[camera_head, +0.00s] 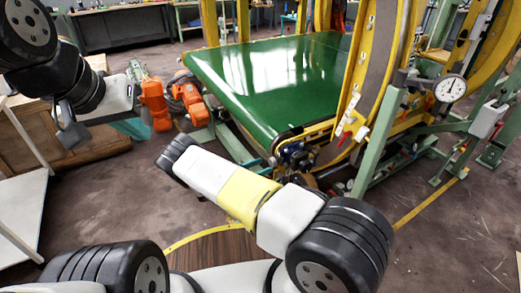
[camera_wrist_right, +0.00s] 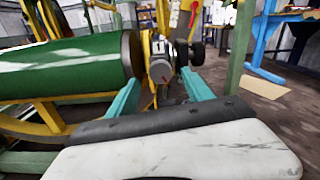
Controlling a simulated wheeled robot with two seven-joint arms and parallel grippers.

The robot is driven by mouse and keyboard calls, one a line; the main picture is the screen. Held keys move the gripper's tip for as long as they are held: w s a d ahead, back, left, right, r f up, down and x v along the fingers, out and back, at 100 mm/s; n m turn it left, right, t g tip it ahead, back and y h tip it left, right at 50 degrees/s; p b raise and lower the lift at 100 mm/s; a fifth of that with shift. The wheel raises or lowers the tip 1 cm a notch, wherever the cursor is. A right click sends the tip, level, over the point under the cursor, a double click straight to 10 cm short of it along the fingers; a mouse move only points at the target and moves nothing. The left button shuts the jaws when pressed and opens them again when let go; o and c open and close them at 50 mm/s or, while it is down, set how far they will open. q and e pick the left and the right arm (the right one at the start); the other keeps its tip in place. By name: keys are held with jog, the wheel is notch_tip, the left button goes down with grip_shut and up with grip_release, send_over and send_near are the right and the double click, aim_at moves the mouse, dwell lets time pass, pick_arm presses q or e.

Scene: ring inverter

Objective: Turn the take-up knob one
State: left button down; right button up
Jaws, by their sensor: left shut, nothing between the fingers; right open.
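In the right wrist view, a grey round knob (camera_wrist_right: 160,70) faces me beside the end of the green belt roller. My right gripper (camera_wrist_right: 159,82) is open, with one teal finger to each side of the knob in the picture. I cannot tell whether the fingers reach it or touch it. In the head view, dark hardware (camera_head: 296,153) sits at the near corner of the belt; I cannot pick out the knob there. My right forearm crosses below it, and the right fingers are not clearly visible. My left gripper (camera_head: 130,128) is shut and empty at the left, away from the belt.
The green belt (camera_head: 275,80) lies in a yellow and green frame. A dial gauge (camera_head: 450,88) and a red-tipped lever (camera_head: 341,138) stand to the right. Orange machine parts (camera_head: 155,104) are near the left gripper. A white table (camera_head: 22,215) stands at the left edge.

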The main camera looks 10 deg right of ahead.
jog(key=v, duration=0.3)
jog(key=shift+s+a, duration=0.1)
jog(key=shift+a, duration=0.2)
jog(key=s+d+r+m+g+y, duration=0.25)
jog(key=r+m+y, duration=0.2)
jog(key=r, duration=0.45)
jog(key=s+d+r+m+g+y, duration=0.15)
jog(key=s+r+m+y, duration=0.3)
jog(key=r, duration=0.45)
jog(key=s+d+r+m+g+y, duration=0.1)
jog(key=s+r+m+g+y, duration=0.3)
jog(key=r, duration=0.5)
jog(key=s+a+r+m+t+y, duration=0.2)
jog(key=s+r+m+t+y, duration=0.4)
jog(key=s+r, duration=1)
jog(key=s+m+t, duration=0.2)
jog(key=s+m, duration=0.1)
jog(key=shift+s+r+m, duration=0.25)
jog(key=shift+r+m, duration=0.15)
